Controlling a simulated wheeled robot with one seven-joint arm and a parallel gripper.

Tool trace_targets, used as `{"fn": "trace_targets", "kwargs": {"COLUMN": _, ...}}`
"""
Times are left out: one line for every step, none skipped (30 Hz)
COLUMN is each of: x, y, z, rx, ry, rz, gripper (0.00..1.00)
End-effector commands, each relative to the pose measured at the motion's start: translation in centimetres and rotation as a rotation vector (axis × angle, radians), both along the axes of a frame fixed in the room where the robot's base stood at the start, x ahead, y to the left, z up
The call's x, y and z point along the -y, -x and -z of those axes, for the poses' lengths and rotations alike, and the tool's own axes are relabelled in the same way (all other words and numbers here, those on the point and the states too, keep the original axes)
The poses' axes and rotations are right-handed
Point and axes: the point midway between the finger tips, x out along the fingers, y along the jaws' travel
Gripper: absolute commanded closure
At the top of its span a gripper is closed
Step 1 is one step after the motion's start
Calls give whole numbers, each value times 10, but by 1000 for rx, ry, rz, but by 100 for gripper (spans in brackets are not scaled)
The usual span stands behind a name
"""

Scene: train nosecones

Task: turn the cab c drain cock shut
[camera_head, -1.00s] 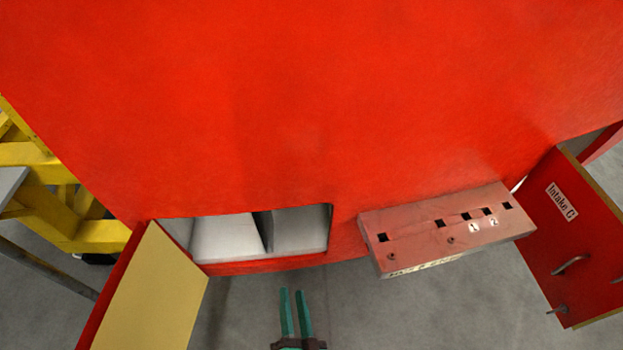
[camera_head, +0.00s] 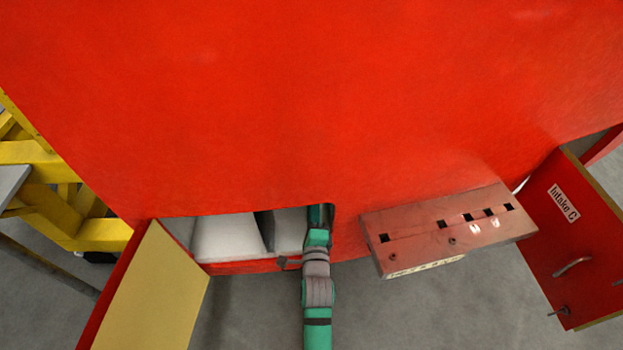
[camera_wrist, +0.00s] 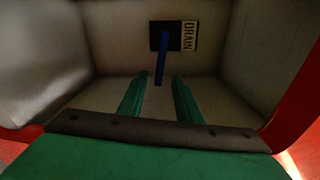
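The drain cock (camera_wrist: 160,62) shows in the wrist view as a blue lever on a dark square plate, beside a label reading "DRAIN", on the back wall of a recess. The lever hangs almost straight down. My gripper (camera_wrist: 160,98) is open, its two green fingers apart and pointing into the recess. The lever's lower end appears between and beyond the fingertips; I see no contact. In the head view my arm reaches into the right end of the open recess (camera_head: 222,238) in the red nosecone (camera_head: 280,110), and the fingers and drain cock are hidden there.
An open door (camera_head: 155,290) with a yellowish inner face hangs left of the recess. A reddish box with square holes (camera_head: 445,228) juts out at right. Beyond it hangs a red door labelled "Intake C" (camera_head: 575,245). Yellow framework (camera_head: 65,200) stands at far left.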

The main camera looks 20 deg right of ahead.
Motion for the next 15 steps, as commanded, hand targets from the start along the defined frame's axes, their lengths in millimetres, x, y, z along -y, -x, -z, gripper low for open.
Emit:
{"fn": "trace_targets", "kwargs": {"x": 2, "y": -8, "z": -2, "rx": 3, "ry": 2, "rz": -1, "gripper": 69}}
{"fn": "trace_targets", "kwargs": {"x": 3, "y": -13, "z": -2, "rx": 3, "ry": 2, "rz": -1, "gripper": 69}}
{"fn": "trace_targets", "kwargs": {"x": 5, "y": -20, "z": -1, "rx": 2, "ry": 2, "rz": -2, "gripper": 69}}
{"fn": "trace_targets", "kwargs": {"x": 6, "y": -25, "z": -2, "rx": 2, "ry": 2, "rz": -2, "gripper": 69}}
{"fn": "trace_targets", "kwargs": {"x": 8, "y": -30, "z": -1, "rx": 1, "ry": 2, "rz": -2, "gripper": 69}}
{"fn": "trace_targets", "kwargs": {"x": 10, "y": -36, "z": -1, "rx": 2, "ry": 3, "rz": -2, "gripper": 69}}
{"fn": "trace_targets", "kwargs": {"x": 11, "y": -41, "z": -1, "rx": 1, "ry": 2, "rz": -2, "gripper": 69}}
{"fn": "trace_targets", "kwargs": {"x": 12, "y": -46, "z": -1, "rx": 1, "ry": 2, "rz": -2, "gripper": 69}}
{"fn": "trace_targets", "kwargs": {"x": 14, "y": -52, "z": -1, "rx": 1, "ry": 2, "rz": -2, "gripper": 69}}
{"fn": "trace_targets", "kwargs": {"x": 15, "y": -56, "z": -1, "rx": 1, "ry": 2, "rz": -1, "gripper": 69}}
{"fn": "trace_targets", "kwargs": {"x": 17, "y": -60, "z": -1, "rx": 1, "ry": 2, "rz": -1, "gripper": 69}}
{"fn": "trace_targets", "kwargs": {"x": 18, "y": -65, "z": -1, "rx": 1, "ry": 2, "rz": -1, "gripper": 69}}
{"fn": "trace_targets", "kwargs": {"x": 19, "y": -69, "z": 0, "rx": 0, "ry": 2, "rz": -1, "gripper": 69}}
{"fn": "trace_targets", "kwargs": {"x": 20, "y": -72, "z": 0, "rx": 0, "ry": 2, "rz": -1, "gripper": 69}}
{"fn": "trace_targets", "kwargs": {"x": 21, "y": -76, "z": -1, "rx": 1, "ry": 2, "rz": -1, "gripper": 69}}
